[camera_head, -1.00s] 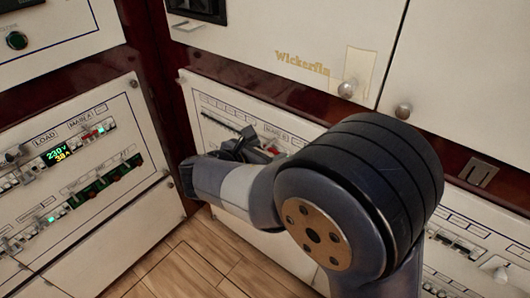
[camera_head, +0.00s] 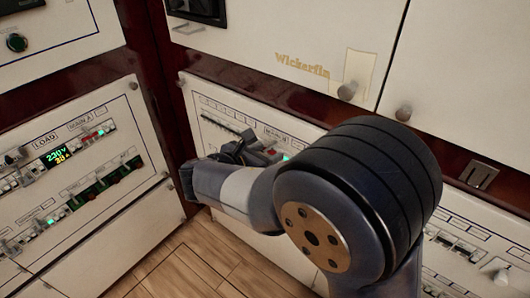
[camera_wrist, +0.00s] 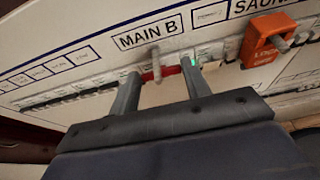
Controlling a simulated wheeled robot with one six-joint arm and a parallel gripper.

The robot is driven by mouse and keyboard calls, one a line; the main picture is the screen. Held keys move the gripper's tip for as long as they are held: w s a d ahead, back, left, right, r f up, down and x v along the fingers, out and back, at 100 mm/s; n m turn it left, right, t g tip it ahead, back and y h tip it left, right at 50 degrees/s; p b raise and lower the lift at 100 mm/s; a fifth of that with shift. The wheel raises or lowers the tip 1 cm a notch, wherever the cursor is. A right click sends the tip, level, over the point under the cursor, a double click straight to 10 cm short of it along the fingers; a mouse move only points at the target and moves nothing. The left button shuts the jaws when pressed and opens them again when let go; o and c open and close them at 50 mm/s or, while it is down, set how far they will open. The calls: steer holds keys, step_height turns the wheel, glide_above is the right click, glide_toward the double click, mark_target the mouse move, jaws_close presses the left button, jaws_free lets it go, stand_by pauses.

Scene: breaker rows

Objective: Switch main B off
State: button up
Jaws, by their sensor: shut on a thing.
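The main B switch has a red handle (camera_wrist: 167,72) directly below the printed MAIN B label (camera_wrist: 148,36) in the wrist view. My gripper (camera_wrist: 159,73) has one finger at each end of this red handle and is shut on it. A small grey peg (camera_wrist: 155,56) stands up by the handle, between the fingers. A green light (camera_wrist: 194,61) glows beside the right fingertip. In the head view, my gripper (camera_head: 240,152) is at the panel, just left of the red of main B (camera_head: 270,152); my arm hides much of the panel.
An orange lockout piece (camera_wrist: 265,40) sits right of main B, under the SAUNA label. A row of dark breakers (camera_wrist: 70,97) runs to the left. In the head view, another panel with main A (camera_head: 93,136) stands at left, and white cupboards (camera_head: 290,35) hang above.

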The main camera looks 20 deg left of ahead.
step_height(320, 180, down, 6)
steer(key=t+h+b, duration=0.5)
steer(key=t+b, duration=0.6)
steer(key=b, duration=0.1)
steer(key=shift+f+t, duration=0.25)
steer(key=shift+t, duration=0.05)
steer(key=shift+b, duration=0.45)
steer(key=shift+r, duration=0.1)
steer(key=o, duration=1)
